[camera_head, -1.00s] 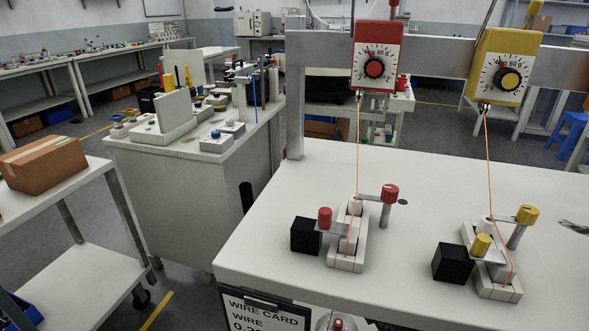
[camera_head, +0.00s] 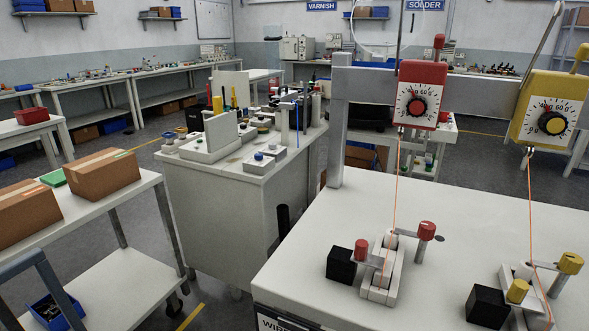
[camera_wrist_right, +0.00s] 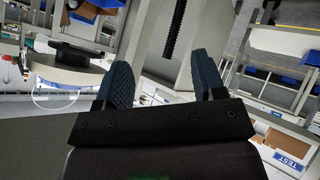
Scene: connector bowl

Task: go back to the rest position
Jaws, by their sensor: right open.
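My right gripper (camera_wrist_right: 160,85) shows in the right wrist view, its two dark blue fingers apart with nothing between them. Through the gap I see a pale surface with a black ribbed strip (camera_wrist_right: 175,28); I cannot tell what it belongs to. Neither gripper shows in the head view now. In the head view, the white table (camera_head: 320,240) at right bears two clamp fixtures, one with red knobs (camera_head: 384,268) and one with yellow knobs (camera_head: 535,290). Orange wires run up from them to a red dial box (camera_head: 420,95) and a yellow dial box (camera_head: 552,110).
A cart (camera_head: 95,225) with cardboard boxes (camera_head: 103,173) stands at left. A grey cabinet bench (camera_head: 215,215) with small parts stands in the middle. Grey floor shows between cart and bench. Black blocks (camera_head: 341,264) sit beside the fixtures.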

